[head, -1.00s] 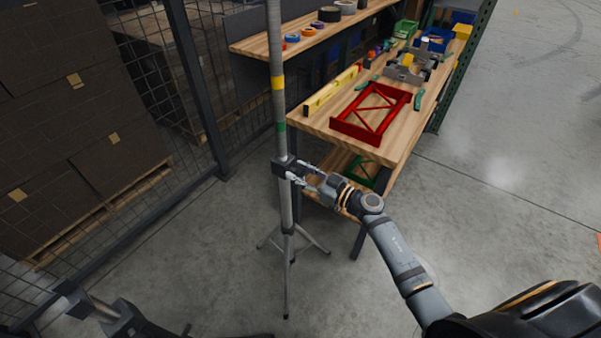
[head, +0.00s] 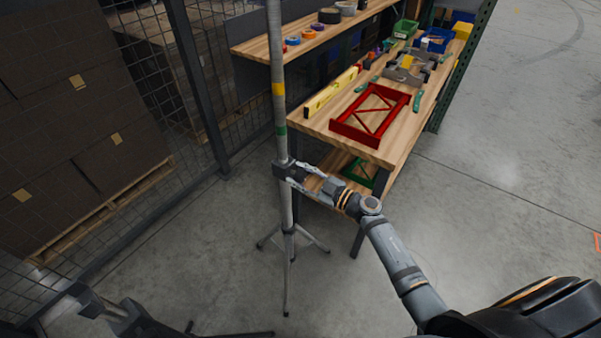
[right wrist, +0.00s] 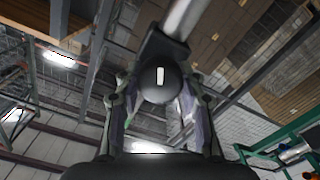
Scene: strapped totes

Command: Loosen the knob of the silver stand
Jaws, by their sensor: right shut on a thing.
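The silver stand (head: 287,215) is a tall upright pole on a tripod base, with yellow and green bands higher up. A dark collar (head: 283,170) sits on the pole below the green band. My right gripper (head: 297,175) reaches the collar from the right. In the right wrist view the round black knob (right wrist: 160,80), with a white mark on its face, sits between the two fingers of the right gripper (right wrist: 160,100), which is shut on it. Dark parts of my left arm show at the lower left of the head view; its finger opening cannot be made out.
A wooden workbench (head: 400,140) stands right behind the stand, with a red frame (head: 370,115), a yellow level (head: 332,92) and several bins on it. A mesh fence (head: 150,75) and stacked boxes (head: 75,120) are at left. The floor at right is clear.

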